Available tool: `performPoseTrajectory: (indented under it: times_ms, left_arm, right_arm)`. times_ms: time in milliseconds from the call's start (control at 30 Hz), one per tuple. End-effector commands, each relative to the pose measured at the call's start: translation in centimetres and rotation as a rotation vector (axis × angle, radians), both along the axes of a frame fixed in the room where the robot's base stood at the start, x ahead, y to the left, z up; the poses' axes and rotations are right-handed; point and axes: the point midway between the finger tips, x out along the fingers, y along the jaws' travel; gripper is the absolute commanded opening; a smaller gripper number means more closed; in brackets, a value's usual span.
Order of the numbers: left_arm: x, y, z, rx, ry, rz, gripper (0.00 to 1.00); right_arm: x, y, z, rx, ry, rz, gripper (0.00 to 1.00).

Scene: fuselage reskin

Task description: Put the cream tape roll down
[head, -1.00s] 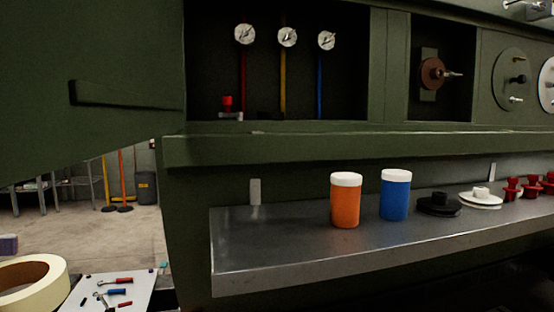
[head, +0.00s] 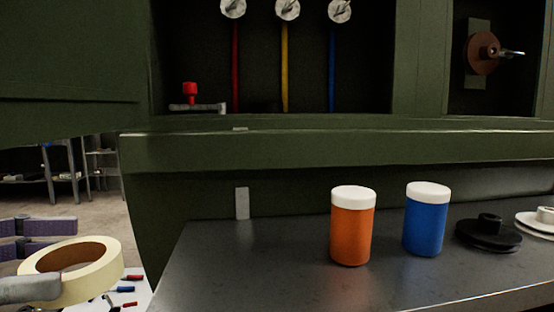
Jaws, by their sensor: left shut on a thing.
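The cream tape roll (head: 92,286) is at the lower left of the head view, a wide ring with a brown core. My left gripper (head: 40,262) comes in from the left and is shut on the roll's left side. Purple-grey finger pads show behind the roll and a grey finger part lies across its front. The roll is held in the air, left of the grey metal shelf (head: 270,262) and apart from it in the picture. My right gripper is not in view.
On the shelf stand an orange jar (head: 351,232) and a blue jar (head: 425,225), both white-lidded. A black disc part (head: 488,236) and a white one (head: 538,222) lie further right. The shelf's left part is clear. A green panel ledge (head: 320,150) overhangs behind.

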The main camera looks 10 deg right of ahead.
Motion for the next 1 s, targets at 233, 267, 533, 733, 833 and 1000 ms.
performPoseTrajectory:
  times_ms: [233, 267, 533, 733, 833, 1000]
  left_arm:
    - [2.4, -6.3, -0.1, 0.006, 0.002, -0.009, 0.38]
    - [2.8, -7.3, -0.1, 0.006, 0.001, -0.009, 0.38]
    - [6.1, -15.0, 0.0, 0.003, 0.0, -0.004, 0.38]
    - [6.9, -16.6, -1.7, -0.001, 0.007, -0.001, 0.38]
    - [6.9, -16.6, -3.4, -0.001, 0.007, 0.0, 0.38]
    - [6.9, -16.5, -3.6, 0.0, 0.0, 0.0, 0.38]
  right_arm:
    - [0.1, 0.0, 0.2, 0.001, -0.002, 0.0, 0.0]
    - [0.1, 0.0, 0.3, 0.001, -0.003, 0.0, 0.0]
    - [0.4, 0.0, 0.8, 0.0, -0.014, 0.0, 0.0]
    - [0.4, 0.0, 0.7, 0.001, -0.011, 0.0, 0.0]
    - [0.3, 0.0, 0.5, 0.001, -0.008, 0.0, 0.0]
    - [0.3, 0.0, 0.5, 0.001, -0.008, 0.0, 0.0]
